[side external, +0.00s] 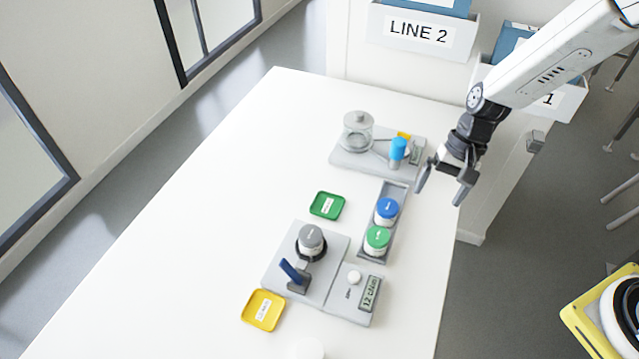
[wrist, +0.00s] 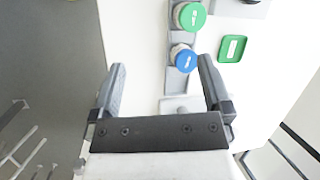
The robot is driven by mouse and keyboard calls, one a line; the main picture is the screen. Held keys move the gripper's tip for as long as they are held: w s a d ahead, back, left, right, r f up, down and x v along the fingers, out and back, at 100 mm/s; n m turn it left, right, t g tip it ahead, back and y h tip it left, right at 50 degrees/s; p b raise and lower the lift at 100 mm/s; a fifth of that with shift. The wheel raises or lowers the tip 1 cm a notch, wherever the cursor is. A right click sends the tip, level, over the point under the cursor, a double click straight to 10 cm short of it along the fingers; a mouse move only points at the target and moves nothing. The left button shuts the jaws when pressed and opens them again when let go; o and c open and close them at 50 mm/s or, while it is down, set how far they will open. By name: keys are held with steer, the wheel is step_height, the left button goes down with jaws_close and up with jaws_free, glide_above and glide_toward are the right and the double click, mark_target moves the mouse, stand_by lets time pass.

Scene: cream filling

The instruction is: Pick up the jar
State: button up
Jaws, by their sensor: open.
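A blue-lidded jar (side external: 387,210) and a green-lidded jar (side external: 377,238) stand upright in a narrow grey tray (side external: 396,190), the blue one farther back. In the wrist view the green lid (wrist: 189,16) is at the top and the blue lid (wrist: 184,58) is below it. A grey-lidded jar (side external: 310,240) sits on the front grey machine (side external: 328,282). My gripper (side external: 442,190) is open and empty, in the air to the right of the tray and apart from the jars. In the wrist view the blue lid lies near my right-hand finger (wrist: 210,85).
A green tray (side external: 327,205) and a yellow tray (side external: 263,310) lie on the white table (side external: 220,190). The table's left side is clear. Label bins (side external: 420,32) stand behind.

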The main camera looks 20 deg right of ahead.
mark_target(311, 238)
steer(key=w+a+f+m+y, duration=0.2)
steer(key=a+f+m+y, duration=0.1)
steer(key=a, duration=0.2)
steer(key=w+a+f+m+y, duration=0.2)
steer(key=w+a+f+m, duration=0.1)
steer(key=a+f, duration=0.1)
steer(key=w+a+f+m+y, duration=0.3)
steer(key=a, duration=0.2)
steer(key=shift+w+a+f+g+y, duration=0.25)
steer(key=shift+a+g+y, duration=0.05)
steer(key=shift+a+g, duration=0.1)
steer(key=shift+w+a+f+m+y, duration=0.3)
steer(key=shift+a+m+y, duration=0.1)
steer(key=shift+a, duration=0.1)
steer(key=shift+x, duration=1.2)
steer(key=shift+a+f, duration=0.1)
steer(key=shift+x, duration=2.45)
steer(key=shift+w, duration=0.1)
steer(key=c, duration=1.2)
